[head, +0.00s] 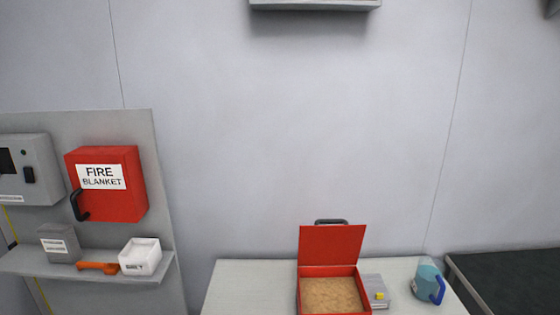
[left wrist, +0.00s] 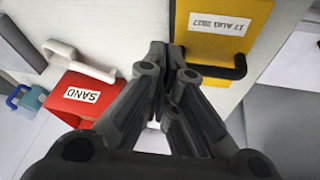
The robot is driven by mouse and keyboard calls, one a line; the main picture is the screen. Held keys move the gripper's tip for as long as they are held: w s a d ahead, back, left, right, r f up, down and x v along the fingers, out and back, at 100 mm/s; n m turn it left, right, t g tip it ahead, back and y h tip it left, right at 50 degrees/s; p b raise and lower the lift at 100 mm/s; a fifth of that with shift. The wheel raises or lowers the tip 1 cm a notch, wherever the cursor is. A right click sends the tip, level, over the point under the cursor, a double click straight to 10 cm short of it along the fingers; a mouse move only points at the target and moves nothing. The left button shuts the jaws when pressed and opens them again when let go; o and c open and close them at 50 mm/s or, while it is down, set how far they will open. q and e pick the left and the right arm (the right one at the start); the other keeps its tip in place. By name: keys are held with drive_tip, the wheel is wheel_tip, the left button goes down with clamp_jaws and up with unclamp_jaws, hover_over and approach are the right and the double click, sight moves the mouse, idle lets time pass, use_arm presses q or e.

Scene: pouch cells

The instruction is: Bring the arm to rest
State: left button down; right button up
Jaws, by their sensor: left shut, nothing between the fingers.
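My left gripper (left wrist: 167,55) shows in the left wrist view, its dark fingers together with nothing between them. Its tips are near the left edge of a yellow panel (left wrist: 215,48) with a dated label and a black handle (left wrist: 222,68); I cannot tell whether they touch. A red box labelled SAND (left wrist: 82,95) is left of the fingers. Neither gripper shows in the head view.
In the head view, an open red box (head: 332,244) holding sand, a grey box (head: 373,284) and a blue jug (head: 427,279) stand on a white table (head: 245,288). A red fire blanket cabinet (head: 118,199) hangs at left above a shelf (head: 30,261).

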use_arm(q)
drive_tip(key=s+a+f+y, duration=0.1)
drive_tip(key=s+a+f, duration=0.1)
drive_tip(key=s+a, duration=0.55)
drive_tip(key=s+a+f+y, duration=0.15)
drive_tip(key=s+a, duration=0.35)
drive_tip(key=s, duration=0.6)
wheel_tip(320, 180, down, 29)
drive_tip(key=s+g+b, duration=0.1)
drive_tip(key=b, duration=0.1)
drive_tip(key=s+a+f+g+b, duration=0.1)
drive_tip(key=s+a+f, duration=0.1)
drive_tip(key=s+f, duration=1.5)
drive_tip(key=shift+a+f+g+b, duration=0.3)
drive_tip(key=shift+a+f+b, duration=0.05)
drive_tip(key=shift+f, duration=0.05)
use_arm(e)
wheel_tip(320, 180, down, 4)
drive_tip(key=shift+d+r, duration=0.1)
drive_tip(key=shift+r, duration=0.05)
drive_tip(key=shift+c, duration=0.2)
